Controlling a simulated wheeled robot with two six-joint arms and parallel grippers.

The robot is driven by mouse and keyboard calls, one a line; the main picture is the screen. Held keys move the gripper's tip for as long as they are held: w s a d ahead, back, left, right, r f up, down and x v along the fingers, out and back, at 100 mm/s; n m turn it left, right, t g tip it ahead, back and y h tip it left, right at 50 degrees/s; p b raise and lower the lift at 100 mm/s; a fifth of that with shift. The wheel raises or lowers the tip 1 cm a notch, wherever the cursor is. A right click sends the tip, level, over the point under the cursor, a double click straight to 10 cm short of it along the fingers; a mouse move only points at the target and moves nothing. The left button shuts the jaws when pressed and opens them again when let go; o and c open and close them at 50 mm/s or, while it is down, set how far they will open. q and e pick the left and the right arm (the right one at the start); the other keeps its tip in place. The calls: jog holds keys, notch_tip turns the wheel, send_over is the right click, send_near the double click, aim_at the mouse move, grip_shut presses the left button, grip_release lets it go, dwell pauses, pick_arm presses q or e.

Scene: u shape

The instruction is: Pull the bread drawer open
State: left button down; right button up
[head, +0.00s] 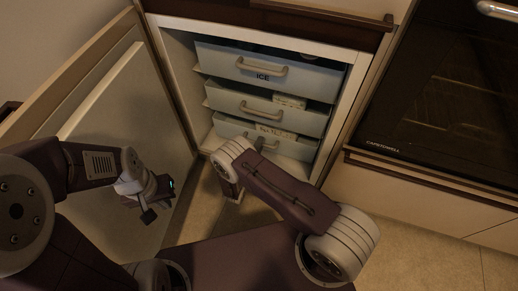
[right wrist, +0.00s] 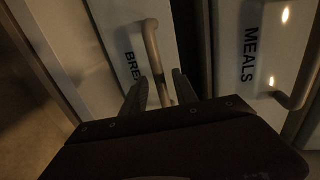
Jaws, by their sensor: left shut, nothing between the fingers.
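The bread drawer (head: 226,128) is the lowest of the pale drawers in the open freezer, partly hidden behind my right arm in the head view. In the right wrist view its front (right wrist: 105,25) shows the letters "BRE", with the rest covered. Its bar handle (right wrist: 151,42) runs down between the fingers of my right gripper (right wrist: 161,78). Those fingers are apart, one on each side of the bar; contact is unclear. In the head view my right gripper is mostly hidden by its own arm. My left gripper (head: 149,214) is shut and empty, in front of the open freezer door.
The freezer door (head: 125,125) stands open at the left. The ICE drawer (head: 235,62) and the MEALS drawer (right wrist: 245,90) sit above the bread drawer. An oven (head: 440,90) and lower cabinet fronts (head: 420,195) are at the right. Floor (head: 440,260) shows at lower right.

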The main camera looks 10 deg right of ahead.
grip_shut()
dwell(1.5)
